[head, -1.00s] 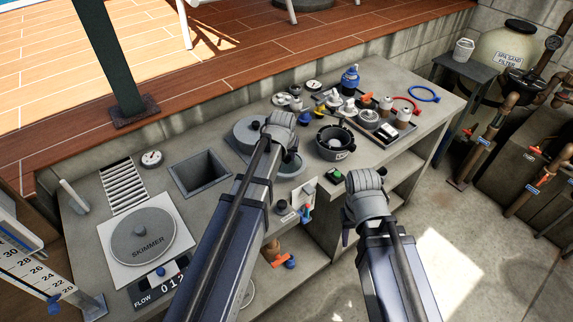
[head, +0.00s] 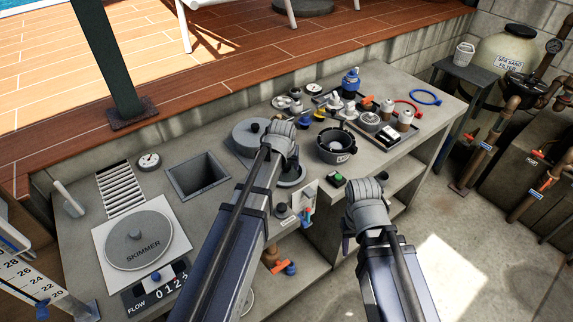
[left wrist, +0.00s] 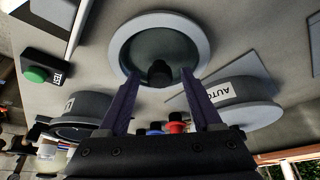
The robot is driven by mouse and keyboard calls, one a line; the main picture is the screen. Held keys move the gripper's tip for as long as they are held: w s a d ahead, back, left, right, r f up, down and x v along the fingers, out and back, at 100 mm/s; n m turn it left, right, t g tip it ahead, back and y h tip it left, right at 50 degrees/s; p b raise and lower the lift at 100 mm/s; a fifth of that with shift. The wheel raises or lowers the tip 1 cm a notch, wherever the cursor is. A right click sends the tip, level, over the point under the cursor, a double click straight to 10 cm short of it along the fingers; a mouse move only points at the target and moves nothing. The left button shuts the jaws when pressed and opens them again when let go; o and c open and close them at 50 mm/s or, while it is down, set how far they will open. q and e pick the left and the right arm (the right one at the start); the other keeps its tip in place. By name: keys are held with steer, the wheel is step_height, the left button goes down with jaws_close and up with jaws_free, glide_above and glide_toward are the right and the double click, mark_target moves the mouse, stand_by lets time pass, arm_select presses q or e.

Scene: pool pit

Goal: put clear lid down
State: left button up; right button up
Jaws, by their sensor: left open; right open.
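The clear lid (left wrist: 165,45) shows in the left wrist view as a see-through disc with a pale grey rim and a black knob. It appears to lie flat on the grey counter. In the head view only part of the lid (head: 296,175) shows, below and beside my left wrist. My left gripper (left wrist: 159,76) is open, with a finger on each side of the knob; I cannot tell whether either touches it. In the head view the fingers are hidden under the wrist. My right gripper (head: 347,243) is open, off the counter's front edge, its fingers mostly hidden.
A dark round pot (head: 336,147) stands right of the lid, and a grey round cover (head: 246,137) left of it. A green-button box (head: 338,179) is near the front edge. Several small parts crowd the back right. A square opening (head: 197,174) lies to the left.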

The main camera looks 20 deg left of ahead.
arm_select(q)
steer(key=shift+r, duration=0.1)
steer(key=a+p+v, duration=0.1)
steer(key=p+v, duration=1.1)
steer(key=s+d+m+g, duration=0.2)
steer(key=s+d, duration=0.4)
steer(key=s, duration=0.3)
steer(key=s+d+f+m+g, duration=0.1)
steer(key=s+d+m+g, duration=0.1)
steer(key=s+d, duration=0.5)
steer(key=s+m, duration=0.1)
steer(key=s, duration=0.2)
steer(key=shift+d+f+g+y+b, duration=0.25)
steer(key=shift+d+g+y+b, duration=0.05)
steer(key=shift+g+y, duration=0.1)
